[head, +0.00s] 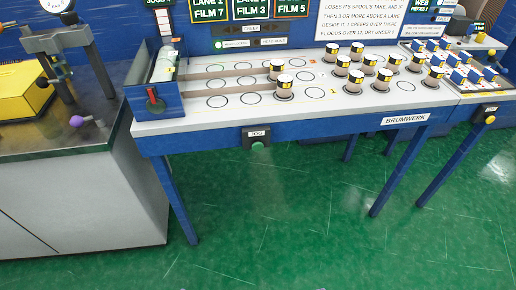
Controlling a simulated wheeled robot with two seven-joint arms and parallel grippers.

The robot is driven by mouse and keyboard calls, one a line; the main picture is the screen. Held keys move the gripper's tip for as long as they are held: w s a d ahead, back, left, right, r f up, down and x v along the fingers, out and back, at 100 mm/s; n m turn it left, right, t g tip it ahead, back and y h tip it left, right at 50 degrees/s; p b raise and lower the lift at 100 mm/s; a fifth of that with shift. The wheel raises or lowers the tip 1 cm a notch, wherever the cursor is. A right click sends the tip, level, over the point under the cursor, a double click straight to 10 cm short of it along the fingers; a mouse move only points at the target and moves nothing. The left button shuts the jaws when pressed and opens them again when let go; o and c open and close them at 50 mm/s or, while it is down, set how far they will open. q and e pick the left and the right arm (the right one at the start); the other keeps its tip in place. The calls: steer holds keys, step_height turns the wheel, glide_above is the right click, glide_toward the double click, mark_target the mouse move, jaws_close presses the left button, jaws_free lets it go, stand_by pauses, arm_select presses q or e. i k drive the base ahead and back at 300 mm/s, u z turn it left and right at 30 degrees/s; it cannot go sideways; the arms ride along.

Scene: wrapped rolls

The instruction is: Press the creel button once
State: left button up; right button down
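A dark box labelled JOG (256,133) is fixed to the front edge of the blue table, with a round green button (258,145) on its lower side. Another dark box with a yellow button (490,120) is on the front edge of the table at the right. I cannot read a creel label on either box. A small dark sign (252,28) on the back panel has text too small to read surely. Neither of my grippers shows in the head view.
Several wrapped rolls (284,82) stand on the white tabletop (330,112), labelled BRUMWERK. A blue block with a red lever (155,103) sits at its left end. A grey cabinet (90,205) carries a yellow machine (25,92). Green floor (290,220) in front is clear.

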mark_target(257, 146)
steer(key=u, duration=2.4)
steer(key=i, duration=1.65)
steer(key=z, duration=2.85)
